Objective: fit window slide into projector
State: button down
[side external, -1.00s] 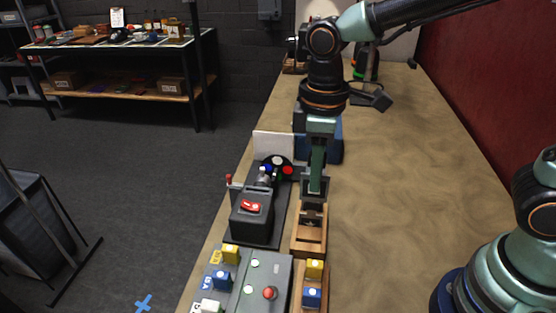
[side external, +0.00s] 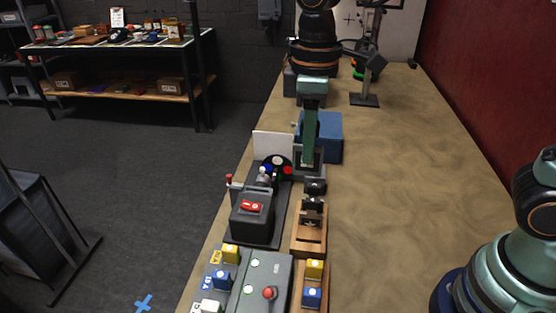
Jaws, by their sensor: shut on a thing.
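The projector (side external: 252,222) is a dark grey box with a red switch on top, a lens at its far end and a disc (side external: 277,161) with coloured spots beyond the lens. My gripper (side external: 311,166) points down just right of that disc, beyond the wooden rack (side external: 310,238). It is shut on a small dark grey frame (side external: 320,158), seemingly the window slide, largely hidden by the jaws. Its picture cannot be read. Whether the frame touches the disc or projector cannot be told from this angle.
Dark pieces (side external: 315,187) stand at the rack's far end. A white panel (side external: 272,145) and blue box (side external: 327,137) stand beyond.

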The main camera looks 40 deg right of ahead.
jog(key=w+a+f, duration=0.2)
jog(key=w+f, duration=0.9)
jog(key=w, duration=0.2)
jog(key=shift+w+a+f, duration=0.15)
jog(key=shift+w, duration=0.05)
jog(key=shift+f, duration=2.45)
dwell(3.0)
jog(key=c, duration=0.6)
grip_release()
jog(key=shift+r, duration=0.1)
